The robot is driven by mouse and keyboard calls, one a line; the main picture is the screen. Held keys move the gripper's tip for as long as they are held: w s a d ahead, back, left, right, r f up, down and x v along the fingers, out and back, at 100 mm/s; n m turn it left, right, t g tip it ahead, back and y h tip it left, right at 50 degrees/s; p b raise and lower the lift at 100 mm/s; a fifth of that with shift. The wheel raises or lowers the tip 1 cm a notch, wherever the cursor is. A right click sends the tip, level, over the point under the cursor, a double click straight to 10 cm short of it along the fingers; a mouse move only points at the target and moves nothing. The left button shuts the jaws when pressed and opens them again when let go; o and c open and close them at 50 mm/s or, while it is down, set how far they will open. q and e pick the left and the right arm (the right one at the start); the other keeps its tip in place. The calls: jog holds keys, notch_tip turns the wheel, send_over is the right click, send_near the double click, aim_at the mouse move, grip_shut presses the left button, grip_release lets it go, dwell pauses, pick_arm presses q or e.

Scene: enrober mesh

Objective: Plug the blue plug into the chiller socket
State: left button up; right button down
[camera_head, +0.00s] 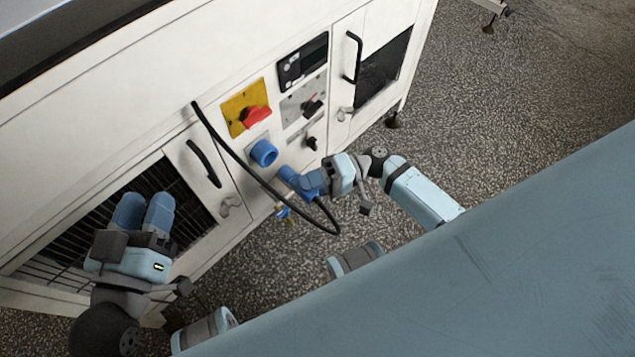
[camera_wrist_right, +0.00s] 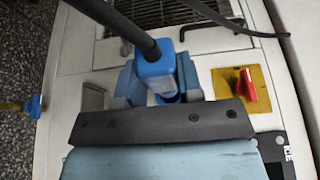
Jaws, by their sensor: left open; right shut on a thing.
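The chiller socket (camera_head: 264,153) is a round blue fitting on the white machine's front panel, below the yellow plate. My right gripper (camera_head: 290,178) is just below and right of it in the head view, with a small gap showing between them. It is shut on the blue plug (camera_wrist_right: 155,68), which sits between the fingers in the right wrist view with a black cable (camera_wrist_right: 128,28) leaving its back. The plug is mostly hidden by the fingers in the head view. Whether the plug lines up with the socket, I cannot tell. My left gripper (camera_head: 146,212) is open and empty before the grille.
A red rotary switch (camera_head: 257,116) on a yellow plate is above the socket. Black knobs (camera_head: 312,106), a display (camera_head: 303,62) and door handles (camera_head: 205,163) stick out nearby. A brass tap (camera_wrist_right: 12,106) is low on the panel. The cable loops across the panel. Speckled floor lies right.

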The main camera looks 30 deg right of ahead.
aim_at(288, 166)
pick_arm(q)
jog(key=shift+f+b, duration=0.3)
jog(key=shift+f, duration=0.35)
pick_arm(e)
jog(key=shift+w+a, duration=0.25)
jog(key=shift+w, duration=0.4)
jog(key=shift+w+a, duration=0.25)
jog(key=shift+w, duration=0.4)
pick_arm(q)
jog(key=shift+r, duration=0.15)
jog(key=shift+f+b, duration=0.7)
jog(key=shift+f, duration=0.1)
pick_arm(e)
jog(key=shift+w+a, duration=0.25)
jog(key=shift+w, duration=0.45)
jog(key=shift+w+a, duration=0.3)
jog(key=shift+w, duration=0.4)
jog(key=shift+w+a, duration=0.25)
jog(key=shift+w, duration=0.45)
jog(key=shift+s, duration=0.1)
pick_arm(q)
jog(key=shift+r+p, duration=0.7)
pick_arm(e)
jog(key=shift+s+d, duration=0.35)
jog(key=shift+s, duration=0.5)
jog(key=shift+s+d, duration=0.35)
jog(key=shift+s, duration=0.5)
